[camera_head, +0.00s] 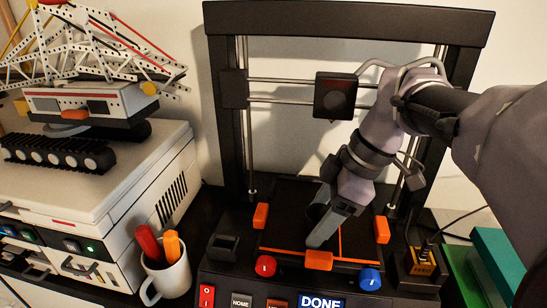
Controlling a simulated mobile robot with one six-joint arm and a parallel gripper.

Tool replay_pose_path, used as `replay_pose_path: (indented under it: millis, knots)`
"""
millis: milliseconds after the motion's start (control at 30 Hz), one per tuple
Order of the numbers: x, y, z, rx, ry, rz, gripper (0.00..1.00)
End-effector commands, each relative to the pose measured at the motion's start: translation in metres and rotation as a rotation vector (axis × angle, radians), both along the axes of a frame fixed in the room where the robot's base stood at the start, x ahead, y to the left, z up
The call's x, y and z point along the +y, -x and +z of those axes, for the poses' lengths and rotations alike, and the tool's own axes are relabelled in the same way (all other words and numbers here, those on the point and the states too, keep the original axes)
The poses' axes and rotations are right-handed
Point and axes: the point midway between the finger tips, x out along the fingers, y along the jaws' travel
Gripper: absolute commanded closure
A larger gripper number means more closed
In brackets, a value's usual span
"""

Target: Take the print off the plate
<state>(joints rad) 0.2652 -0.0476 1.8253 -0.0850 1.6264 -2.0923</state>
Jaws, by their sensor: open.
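The printer's black plate (285,228) lies flat inside the frame, with thin orange lines and orange blocks at its edges. My gripper (316,236) reaches down from the right over the plate's front middle. One grey finger shows clearly, with its tip low over the plate; I cannot tell whether it touches. I see no other print, and the wrist and finger cover part of the plate. My gripper is open.
The black printer frame (227,120) and print head (336,96) stand around and above the plate. Red (265,266) and blue (370,279) knobs sit in front.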

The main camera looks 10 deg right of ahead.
Motion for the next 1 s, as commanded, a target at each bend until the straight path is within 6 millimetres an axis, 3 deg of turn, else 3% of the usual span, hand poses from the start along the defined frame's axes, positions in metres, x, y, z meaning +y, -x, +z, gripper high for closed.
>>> replay_pose_path:
  millis: [200,500,800,1000]
  knots:
    - [0.000,0.000,-0.001,0.000,0.000,0.000,0.37]
    - [0.000,0.000,-0.001,0.000,0.000,0.000,0.96]
    - [0.000,0.000,0.002,0.000,0.000,0.000,0.98]
    - [0.000,-0.001,0.025,-0.002,0.001,0.000,0.98]
